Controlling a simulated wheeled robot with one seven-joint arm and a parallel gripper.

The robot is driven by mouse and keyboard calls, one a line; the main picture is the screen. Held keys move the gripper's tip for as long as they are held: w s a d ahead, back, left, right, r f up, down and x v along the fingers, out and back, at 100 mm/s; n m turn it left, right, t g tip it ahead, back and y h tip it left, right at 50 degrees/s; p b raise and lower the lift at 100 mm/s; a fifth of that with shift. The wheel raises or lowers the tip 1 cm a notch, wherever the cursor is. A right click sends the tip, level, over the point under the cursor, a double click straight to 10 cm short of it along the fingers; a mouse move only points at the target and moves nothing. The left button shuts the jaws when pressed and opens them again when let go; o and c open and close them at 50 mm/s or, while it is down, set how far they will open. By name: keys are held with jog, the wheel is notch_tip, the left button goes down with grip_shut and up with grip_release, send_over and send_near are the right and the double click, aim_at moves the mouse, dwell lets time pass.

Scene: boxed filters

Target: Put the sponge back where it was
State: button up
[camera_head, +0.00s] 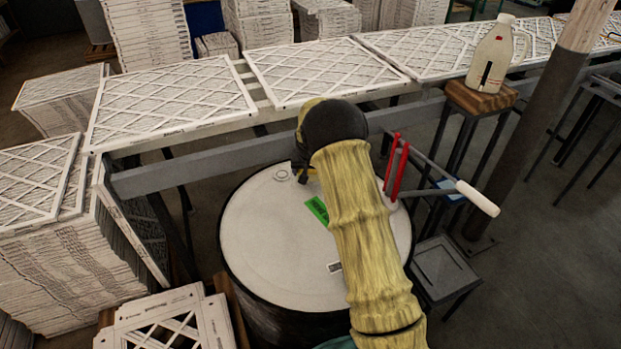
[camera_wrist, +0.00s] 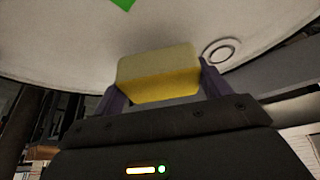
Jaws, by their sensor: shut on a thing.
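The sponge (camera_wrist: 158,78) is a yellow block in the wrist view, paler on one face. My gripper (camera_wrist: 160,84) is shut on it, with a dark finger at each side. In the head view my gripper (camera_head: 301,170) is over the far part of the white drum lid (camera_head: 265,240), near a round cap. It is mostly hidden by my wrist there, and the sponge is hard to make out. The lid (camera_wrist: 60,40) also shows behind the sponge in the wrist view. I cannot tell whether the sponge touches the lid.
A green label (camera_head: 317,210) lies on the lid. Red-handled tool parts (camera_head: 397,168) stand at its right. A jug (camera_head: 492,55) stands on a wooden-topped stool (camera_head: 480,98). A frame rail (camera_head: 210,163) and white boxed filters (camera_head: 170,100) run behind the drum.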

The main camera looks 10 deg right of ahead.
aim_at(310, 178)
jog(key=shift+f+p, duration=0.3)
jog(key=shift+f, duration=1.45)
jog(key=shift+f, duration=0.1)
jog(key=o, duration=1.4)
jog(key=shift+o, duration=0.2)
jog(key=b+v, duration=0.2)
jog(key=v, duration=1)
